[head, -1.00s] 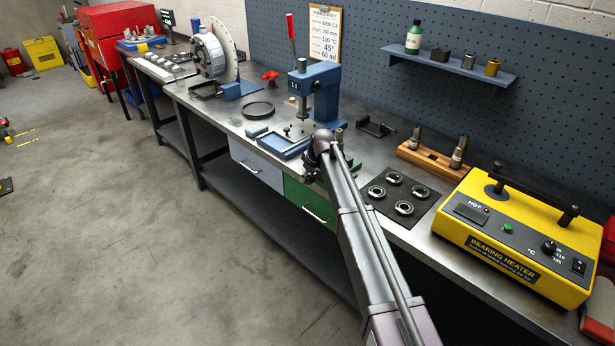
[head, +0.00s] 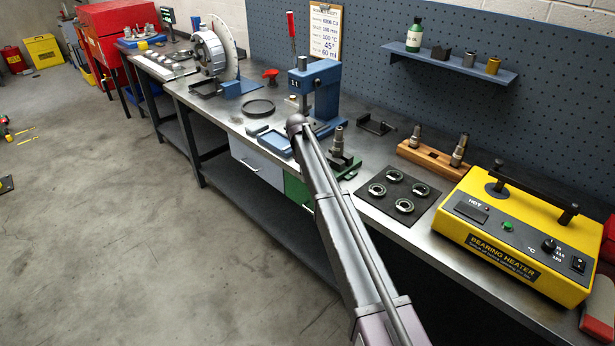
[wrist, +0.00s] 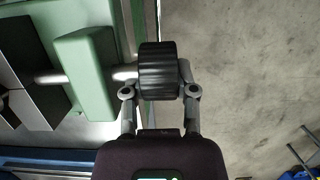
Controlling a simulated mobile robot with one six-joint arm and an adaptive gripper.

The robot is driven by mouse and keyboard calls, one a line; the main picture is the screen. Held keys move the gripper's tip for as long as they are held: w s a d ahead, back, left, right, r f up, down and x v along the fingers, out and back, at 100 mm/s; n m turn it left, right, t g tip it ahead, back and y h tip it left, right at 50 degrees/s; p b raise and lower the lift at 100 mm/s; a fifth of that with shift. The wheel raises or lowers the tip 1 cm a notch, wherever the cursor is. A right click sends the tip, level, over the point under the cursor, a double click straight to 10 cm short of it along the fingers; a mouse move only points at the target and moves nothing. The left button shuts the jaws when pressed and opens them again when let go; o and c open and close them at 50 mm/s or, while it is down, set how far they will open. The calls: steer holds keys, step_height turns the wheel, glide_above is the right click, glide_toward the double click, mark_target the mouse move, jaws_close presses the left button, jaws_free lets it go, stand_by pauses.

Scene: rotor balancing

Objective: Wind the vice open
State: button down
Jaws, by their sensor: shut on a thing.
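In the wrist view the green vice (wrist: 88,72) is at the left, with dark jaw blocks (wrist: 30,75) beside its green plate. A steel screw runs from it to a ribbed black knob (wrist: 157,70). My gripper (wrist: 158,78) has one finger on each side of the knob and is shut on it. In the head view the small green vice (head: 347,172) stands at the bench's front edge, partly behind my arm, with a grey upright part at it. My gripper is hidden there.
A blue press (head: 318,95) stands behind my arm. To the right are a dark mat (head: 420,190) with several rings, a wooden block (head: 425,157) and the yellow bearing heater (head: 520,235). Open floor (wrist: 240,90) lies beyond the bench edge.

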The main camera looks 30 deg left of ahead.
stand_by(0.3)
steer(key=c, duration=0.7)
jaws_free()
